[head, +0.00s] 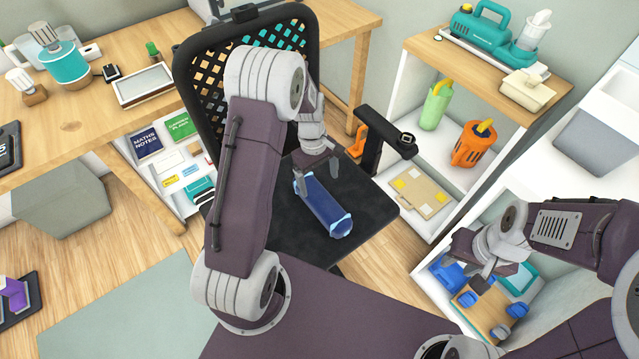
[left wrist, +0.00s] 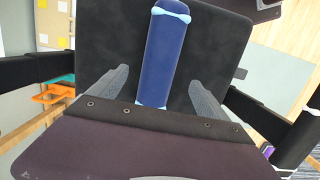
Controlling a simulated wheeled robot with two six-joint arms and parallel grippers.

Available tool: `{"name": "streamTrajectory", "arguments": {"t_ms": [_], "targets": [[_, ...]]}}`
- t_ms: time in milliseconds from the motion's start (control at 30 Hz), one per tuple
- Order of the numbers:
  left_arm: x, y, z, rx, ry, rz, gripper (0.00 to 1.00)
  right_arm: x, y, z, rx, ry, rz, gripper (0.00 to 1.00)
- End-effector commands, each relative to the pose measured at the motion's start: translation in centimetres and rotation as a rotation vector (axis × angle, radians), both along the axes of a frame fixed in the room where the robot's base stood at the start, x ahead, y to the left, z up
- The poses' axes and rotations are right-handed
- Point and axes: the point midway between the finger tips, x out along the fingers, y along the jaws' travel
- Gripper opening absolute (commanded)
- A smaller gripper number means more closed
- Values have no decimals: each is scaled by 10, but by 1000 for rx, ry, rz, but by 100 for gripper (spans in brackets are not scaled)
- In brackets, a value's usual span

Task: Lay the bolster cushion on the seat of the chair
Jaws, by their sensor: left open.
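The bolster cushion (head: 325,208) is a blue roll with pale blue ends. It lies on the black seat (head: 268,232) of the chair, whose black mesh backrest (head: 210,85) stands at the back. The cushion also shows in the left wrist view (left wrist: 163,55), lengthwise on the dark seat (left wrist: 105,45). My left gripper (head: 318,180) is open at the cushion's far end. In the left wrist view its fingers (left wrist: 157,90) stand apart on either side of the cushion with gaps. My right gripper (head: 484,272) hangs empty at the right, away from the chair; its finger gap is unclear.
A black armrest (head: 385,130) rises right of the seat. A wooden desk (head: 75,125) stands at the left, with a grey bin (head: 62,195) below. A shelf unit (head: 490,65) with a green and an orange can stands at the right.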

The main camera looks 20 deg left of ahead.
Motion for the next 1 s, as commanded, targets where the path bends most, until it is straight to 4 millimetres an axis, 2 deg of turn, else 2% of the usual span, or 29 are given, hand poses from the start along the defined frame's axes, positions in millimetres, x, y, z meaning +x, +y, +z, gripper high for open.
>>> {"name": "streamTrajectory", "arguments": {"t_ms": [67, 133, 200, 300, 400, 500, 767, 833, 933, 1000], "targets": [[-5, -2, 7, 4, -15, -47, 88, 0, 0, 0, 0, 0, 0, 36], [-21, -8, 25, 19, -53, -186, 88, 0, 0, 0, 0, 0, 0, 36], [-46, -15, 45, 41, -108, -391, 88, 0, 0, 0, 0, 0, 0, 36], [-85, -23, 65, 76, -174, -676, 88, 0, 0, -1, 0, 0, 0, 36], [-114, -27, 74, 103, -219, -888, 88, 0, 0, -1, 0, 0, 0, 36], [-130, -28, 77, 117, -237, -995, 88, 0, 0, -1, 0, 0, 0, 36], [-132, -29, 77, 118, -238, -1013, 88, 0, 0, 0, 0, 0, 0, 36], [-132, -28, 83, 118, -239, -1013, 88, 0, 0, 6, 0, 0, 0, 36], [-131, -28, 106, 117, -239, -1012, 88, 0, 0, 29, 0, 0, 0, 36], [-131, -28, 133, 117, -238, -1011, 88, 0, 0, 55, 0, 0, 0, 36]]}}
